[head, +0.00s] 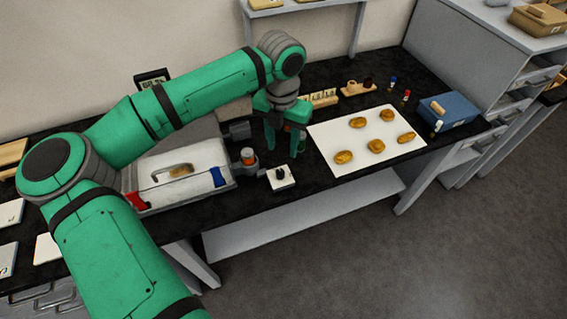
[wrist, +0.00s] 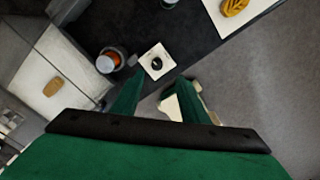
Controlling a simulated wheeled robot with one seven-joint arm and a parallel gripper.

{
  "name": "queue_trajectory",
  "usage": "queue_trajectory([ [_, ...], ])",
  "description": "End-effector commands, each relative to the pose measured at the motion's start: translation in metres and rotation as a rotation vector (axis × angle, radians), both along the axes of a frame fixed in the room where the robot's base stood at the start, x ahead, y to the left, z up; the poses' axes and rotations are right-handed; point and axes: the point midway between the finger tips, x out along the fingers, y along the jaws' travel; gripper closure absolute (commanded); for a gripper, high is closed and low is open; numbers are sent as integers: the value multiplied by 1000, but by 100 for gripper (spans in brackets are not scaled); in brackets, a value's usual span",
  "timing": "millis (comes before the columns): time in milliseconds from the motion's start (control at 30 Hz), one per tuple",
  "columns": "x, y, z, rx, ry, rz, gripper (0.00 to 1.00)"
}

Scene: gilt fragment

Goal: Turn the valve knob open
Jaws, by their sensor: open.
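The valve knob (head: 280,173) is a small black knob on a square white plate (head: 289,182) at the front edge of the black bench. In the wrist view the knob (wrist: 156,63) sits on its white plate (wrist: 167,51), ahead of the fingers. My gripper (head: 284,146) is open and empty, pointing down behind the knob in the head view. In the wrist view my gripper (wrist: 158,100) has its two green fingers spread apart, with the knob beyond their tips and apart from them.
A cup-like holder with an orange top (head: 248,155) stands just left of the knob. A white sheet (head: 325,132) with several golden pieces lies right. A blue box (head: 447,110) stands at far right.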

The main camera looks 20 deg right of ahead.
Motion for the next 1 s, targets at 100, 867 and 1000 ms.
queue_trajectory([
  [100, 2, 8, -9, 2, 1, 13, 60],
  [867, 0, 1, -106, -1, 1, 3, 60],
  [1000, 0, 1, -107, -1, 1, 4, 60],
])
